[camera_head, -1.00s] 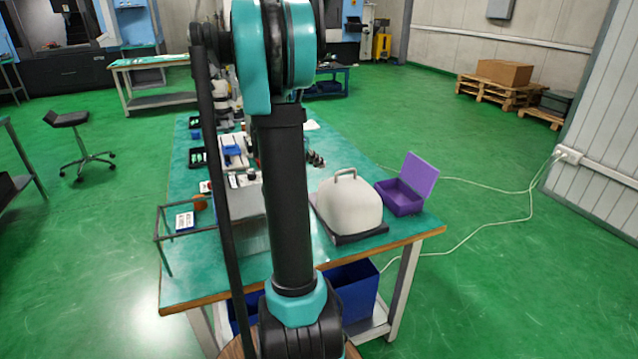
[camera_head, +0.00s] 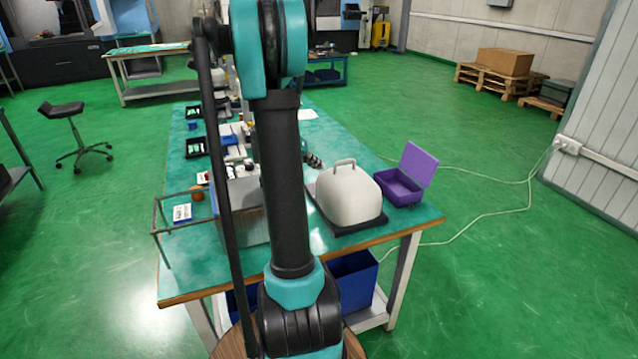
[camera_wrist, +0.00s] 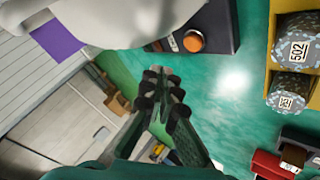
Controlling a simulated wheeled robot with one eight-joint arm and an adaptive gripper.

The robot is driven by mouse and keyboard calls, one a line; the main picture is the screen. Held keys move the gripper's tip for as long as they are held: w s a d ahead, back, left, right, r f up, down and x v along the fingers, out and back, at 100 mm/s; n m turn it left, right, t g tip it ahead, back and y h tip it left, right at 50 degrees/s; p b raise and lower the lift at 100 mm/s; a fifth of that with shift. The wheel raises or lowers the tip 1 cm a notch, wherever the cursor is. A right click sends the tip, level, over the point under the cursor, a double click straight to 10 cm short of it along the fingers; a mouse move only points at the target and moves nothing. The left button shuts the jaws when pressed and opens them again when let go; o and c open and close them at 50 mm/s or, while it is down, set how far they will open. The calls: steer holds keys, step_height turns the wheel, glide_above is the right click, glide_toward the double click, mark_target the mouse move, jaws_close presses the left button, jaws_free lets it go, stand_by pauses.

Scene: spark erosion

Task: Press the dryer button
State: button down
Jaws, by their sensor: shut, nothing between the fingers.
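The dryer, a white domed cover (camera_head: 347,195) with a handle on a dark base, stands at the near right of the green workbench. In the wrist view its pale dome (camera_wrist: 125,22) fills the top left. An orange round button (camera_wrist: 193,41) sits on the dark base (camera_wrist: 222,22) beside the dome. My gripper (camera_wrist: 165,85) is shut and empty, with its dark fingertips below and left of the button in the picture, apart from it. In the head view my gripper is hidden behind my arm.
A purple open box (camera_head: 399,187) stands right of the dryer. A grey metal box (camera_head: 250,218) and a thin frame (camera_head: 156,230) stand to its left. In the wrist view a yellow tray (camera_wrist: 271,65) holds speckled cylinders, and a red block (camera_wrist: 268,165) lies below it.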

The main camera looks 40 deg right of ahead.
steer(key=shift+f, duration=1.8)
steer(key=shift+f, duration=0.1)
steer(key=shift+f, duration=0.3)
steer(key=shift+f, duration=0.5)
stand_by(0.7)
steer(key=shift+r, duration=0.9)
steer(key=shift+r, duration=2.55)
